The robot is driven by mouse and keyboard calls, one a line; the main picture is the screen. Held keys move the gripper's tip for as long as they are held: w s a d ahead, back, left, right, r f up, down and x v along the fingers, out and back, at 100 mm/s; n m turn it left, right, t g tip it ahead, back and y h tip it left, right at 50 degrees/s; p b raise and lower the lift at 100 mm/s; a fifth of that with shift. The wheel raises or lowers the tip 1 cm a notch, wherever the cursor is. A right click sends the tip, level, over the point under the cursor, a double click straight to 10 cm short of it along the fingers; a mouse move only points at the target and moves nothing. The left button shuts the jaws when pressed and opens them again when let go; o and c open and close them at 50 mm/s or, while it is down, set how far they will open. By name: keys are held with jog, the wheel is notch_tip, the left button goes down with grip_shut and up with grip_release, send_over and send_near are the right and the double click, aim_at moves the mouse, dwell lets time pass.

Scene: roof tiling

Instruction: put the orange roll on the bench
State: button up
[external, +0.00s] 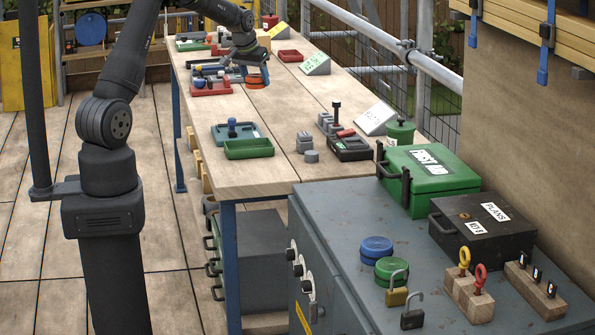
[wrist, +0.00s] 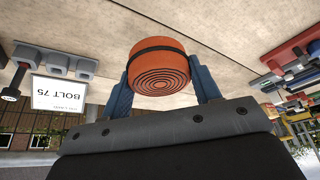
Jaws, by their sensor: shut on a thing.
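The orange roll (wrist: 160,66) has a dark band and ringed end, and sits between the two blue fingers of my gripper (wrist: 163,86) in the wrist view. My gripper (external: 253,75) is shut on it. In the external view the orange roll (external: 256,84) shows small below the fingers, over the far half of the wooden bench (external: 290,103). I cannot tell whether the roll touches the bench top.
Red and dark trays (external: 211,88) lie left of my gripper, and a small red tray (external: 290,56) lies behind it. A green tray (external: 249,149) and grey blocks (external: 305,142) stand nearer. A blue roll (external: 376,249) and green roll (external: 391,270) lie on the grey cabinet (external: 335,225).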

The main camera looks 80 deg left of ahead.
send_over(239, 113)
jog(key=f, duration=0.7)
jog(key=shift+s+d+f, duration=0.1)
jog(key=shift+s+d, duration=0.25)
jog(key=shift+d, duration=0.05)
jog(key=shift+a+f, duration=0.1)
jog(key=shift+f, duration=1.95)
jog(key=shift+f, duration=0.15)
jog(key=o, duration=1)
jog(key=v, duration=1.2)
